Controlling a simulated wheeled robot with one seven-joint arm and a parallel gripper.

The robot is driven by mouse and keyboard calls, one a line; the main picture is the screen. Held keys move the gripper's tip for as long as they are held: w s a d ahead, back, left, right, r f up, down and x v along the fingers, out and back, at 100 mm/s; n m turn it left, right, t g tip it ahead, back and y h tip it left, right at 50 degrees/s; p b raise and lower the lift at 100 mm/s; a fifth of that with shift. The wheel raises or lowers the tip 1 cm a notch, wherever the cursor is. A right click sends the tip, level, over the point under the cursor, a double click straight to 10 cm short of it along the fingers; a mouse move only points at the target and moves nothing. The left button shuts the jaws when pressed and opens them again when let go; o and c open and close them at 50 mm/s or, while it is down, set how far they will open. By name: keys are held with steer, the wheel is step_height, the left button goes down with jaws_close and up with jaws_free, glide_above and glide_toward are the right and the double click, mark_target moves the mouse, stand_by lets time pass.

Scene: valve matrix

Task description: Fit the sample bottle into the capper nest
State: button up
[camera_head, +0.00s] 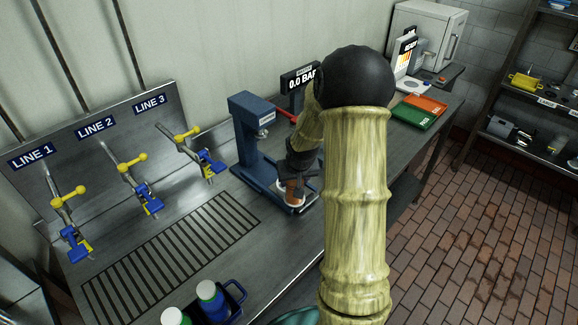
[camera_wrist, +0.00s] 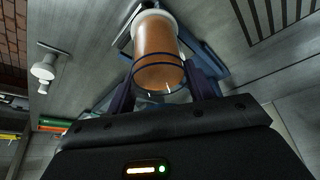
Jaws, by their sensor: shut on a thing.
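The sample bottle (camera_wrist: 158,55), with an orange-brown body and a dark ring, is held between my gripper's fingers (camera_wrist: 163,95) in the wrist view. A white ring or disc shows at its far end; I cannot tell whether this is part of the bottle or of the nest. In the head view my gripper (camera_head: 297,178) is over the base of the blue capper (camera_head: 252,135), and the bottle's brown side (camera_head: 294,190) shows below it. The bottle looks close to the base, roughly upright. The nest is mostly hidden, so I cannot tell whether the bottle is seated.
Yellow-handled valves (camera_head: 133,162) line the left panel. A 0.0 BAR display (camera_head: 301,80) stands behind the capper. Green (camera_head: 413,116) and red trays lie to the right. The slotted drain (camera_head: 185,245) is clear.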

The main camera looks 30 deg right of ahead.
steer(key=w+d+p, duration=0.1)
steer(key=w+p, duration=0.1)
steer(key=w, duration=0.6)
steer(key=shift+d+p, duration=0.4)
step_height(320, 180, down, 3)
steer(key=shift+r+p, duration=0.1)
steer(key=shift+p, duration=0.75)
steer(key=shift+f, duration=0.3)
steer(key=shift+f, duration=0.2)
steer(key=o, duration=1.1)
